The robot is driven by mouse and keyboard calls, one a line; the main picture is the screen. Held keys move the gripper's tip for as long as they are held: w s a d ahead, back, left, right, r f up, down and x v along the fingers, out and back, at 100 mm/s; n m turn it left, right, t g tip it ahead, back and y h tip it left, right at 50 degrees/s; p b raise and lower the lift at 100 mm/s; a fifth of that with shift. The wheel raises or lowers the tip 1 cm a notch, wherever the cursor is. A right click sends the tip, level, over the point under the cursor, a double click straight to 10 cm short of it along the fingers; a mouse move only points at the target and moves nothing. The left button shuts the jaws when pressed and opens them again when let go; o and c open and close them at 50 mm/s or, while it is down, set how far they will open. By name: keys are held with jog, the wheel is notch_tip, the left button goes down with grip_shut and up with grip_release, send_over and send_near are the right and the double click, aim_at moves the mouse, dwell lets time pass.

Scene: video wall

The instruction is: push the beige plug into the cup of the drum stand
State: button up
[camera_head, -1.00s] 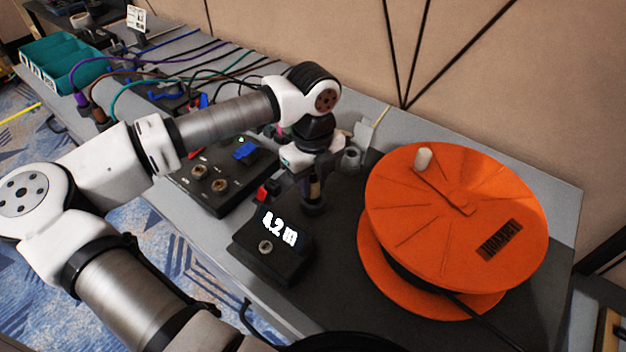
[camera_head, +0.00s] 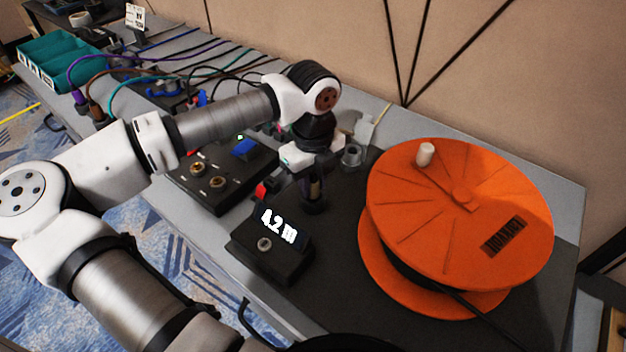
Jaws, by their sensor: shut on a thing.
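The drum stand (camera_head: 345,275) is a dark base carrying a large orange cable drum (camera_head: 430,225) with a pale knob on top. My gripper (camera_head: 313,184) points down over the stand, left of the drum. It is shut on the plug (camera_head: 315,187), of which only a narrow beige strip shows between the dark fingers. Directly below is a dark round cup (camera_head: 313,204) on the stand. The plug's lower end is at the cup's mouth or inside it; I cannot tell how deep. The fingers and shadow hide the contact.
A black box (camera_head: 270,250) reading "4.2 m" stands in front of the cup. A black panel (camera_head: 215,185) with round sockets is to the left. A grey cylinder (camera_head: 352,155) stands behind my gripper. Coloured cables and a teal bin (camera_head: 65,60) lie farther left.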

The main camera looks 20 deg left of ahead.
jog(key=o, duration=1.1)
jog(key=shift+c, duration=0.2)
notch_tip(320, 180, up, 14)
jog(key=shift+b, duration=0.4)
jog(key=shift+f, duration=0.15)
